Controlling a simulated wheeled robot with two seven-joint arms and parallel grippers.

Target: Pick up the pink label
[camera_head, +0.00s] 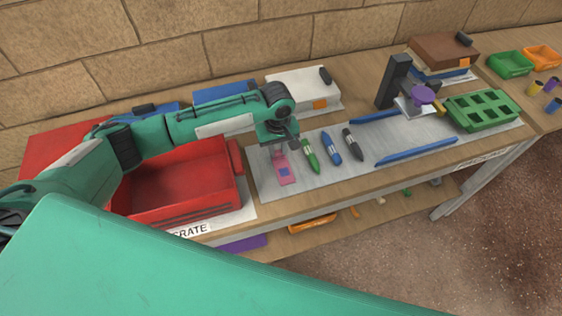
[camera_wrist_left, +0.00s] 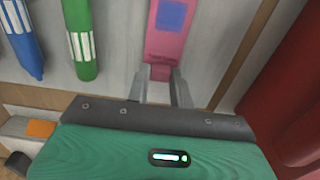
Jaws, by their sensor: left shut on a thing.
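The pink label (camera_head: 283,166) with a blue square is at the left end of the grey mat (camera_head: 350,178). My left gripper (camera_head: 279,148) is above its far end, pointing down, and is shut on it. In the left wrist view the pink label (camera_wrist_left: 166,45) runs away from between the fingertips (camera_wrist_left: 161,82) of my left gripper. I cannot tell whether the label is clear of the mat. My right gripper is not in view.
A green marker (camera_head: 310,158), a blue marker (camera_head: 331,149) and a dark marker (camera_head: 353,142) lie to the right of the label. A red crate (camera_head: 190,212) stands close on the left. A green rack (camera_head: 483,108) and a dark stand (camera_head: 393,80) are further right.

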